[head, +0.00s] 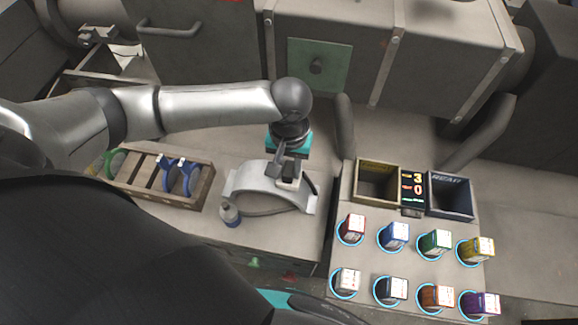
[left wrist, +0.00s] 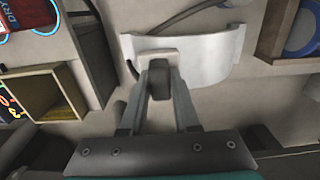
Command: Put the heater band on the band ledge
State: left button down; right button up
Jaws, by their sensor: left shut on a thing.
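No surface is clearly marked as the band ledge. My right gripper is not in view.
A wooden rack (head: 200,201) with blue and green rings stands to the left. A small bottle (head: 230,214) is just in front of the band. To the right, a table holds two open bins (head: 359,187), a number display (head: 413,190) and several coloured boxes.

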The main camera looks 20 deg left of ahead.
pick_arm(q)
jog(key=c, duration=1.1)
grip_release()
jog(key=shift+f, duration=0.1)
jog(key=o, duration=0.5)
jog(key=shift+c, duration=0.2)
